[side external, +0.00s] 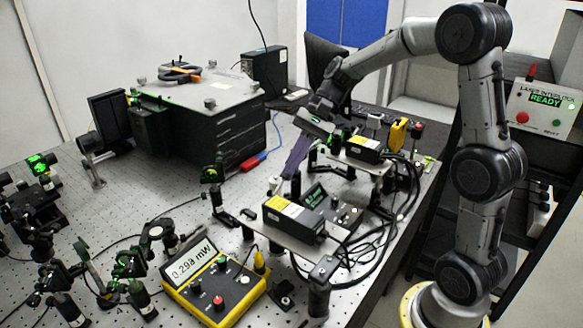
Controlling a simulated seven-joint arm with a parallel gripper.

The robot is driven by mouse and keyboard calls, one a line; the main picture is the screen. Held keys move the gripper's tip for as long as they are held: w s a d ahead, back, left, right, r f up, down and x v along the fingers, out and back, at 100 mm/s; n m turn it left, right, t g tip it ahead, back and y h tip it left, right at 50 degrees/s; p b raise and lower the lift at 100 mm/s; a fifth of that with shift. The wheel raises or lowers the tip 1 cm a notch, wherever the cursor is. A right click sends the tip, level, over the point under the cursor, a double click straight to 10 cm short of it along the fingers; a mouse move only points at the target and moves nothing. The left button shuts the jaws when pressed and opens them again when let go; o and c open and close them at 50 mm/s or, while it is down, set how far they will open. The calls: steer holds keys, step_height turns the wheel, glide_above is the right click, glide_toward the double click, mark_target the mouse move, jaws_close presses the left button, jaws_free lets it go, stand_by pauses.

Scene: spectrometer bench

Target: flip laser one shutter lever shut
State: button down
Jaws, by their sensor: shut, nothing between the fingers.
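Two black laser boxes with yellow-and-white labels stand on raised plates in the side external view: a nearer laser (295,218) and a farther laser (365,150). I cannot read which one is laser one. My gripper (290,176) reaches down from the upper right, its fingers shut and empty. The fingertips are just behind the front-left end of the nearer laser, close to small dark mounts there. The shutter lever is too small to make out, and I cannot tell its position or whether the fingers touch it.
A yellow power meter (212,285) reading about 0.29 mW stands in front. A small controller (325,200) with a green display sits between the lasers. Cables crowd their right side. A large black box (200,110) stands behind left. An interlock panel (545,108) reads READY.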

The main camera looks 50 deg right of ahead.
steer(key=shift+a+r+h, duration=0.2)
steer(key=shift+r+h, duration=0.2)
steer(key=shift+h, duration=0.2)
steer(key=a+r+h, duration=0.1)
steer(key=h, duration=0.1)
steer(key=a+r+h, duration=0.1)
steer(key=h, duration=0.1)
steer(key=shift+a+r+n, duration=0.1)
steer(key=shift+r+n, duration=0.1)
steer(key=shift+n, duration=0.1)
steer(key=a+h, duration=0.1)
steer(key=h, duration=0.1)
steer(key=a+r+h, duration=0.1)
steer(key=a+h, duration=0.1)
steer(key=h, duration=0.1)
steer(key=shift+r+h, duration=0.25)
steer(key=shift+h, duration=0.05)
steer(key=shift+r, duration=0.2)
steer(key=shift+r, duration=0.6)
